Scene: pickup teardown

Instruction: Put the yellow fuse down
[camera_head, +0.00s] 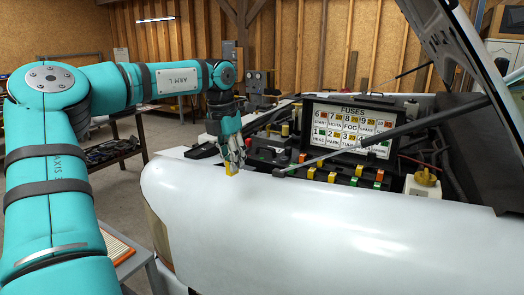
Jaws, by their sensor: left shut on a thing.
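My left gripper (233,157) comes in from the left and points down over the white front edge of the vehicle. It is shut on a yellow fuse (232,169), which shows below the fingertips close to the white body panel (260,225). I cannot tell whether the fuse touches the panel. Right of the gripper is the fuse box, with several yellow, orange and green fuses (331,177) in it. Its lid stands up behind with a label chart headed FUSES (350,128). My right gripper is not in view.
The raised hood (445,40) and a dark prop rod (425,122) hang over the engine bay on the right. A workbench with tools (110,150) is at the left. The panel's front is bare.

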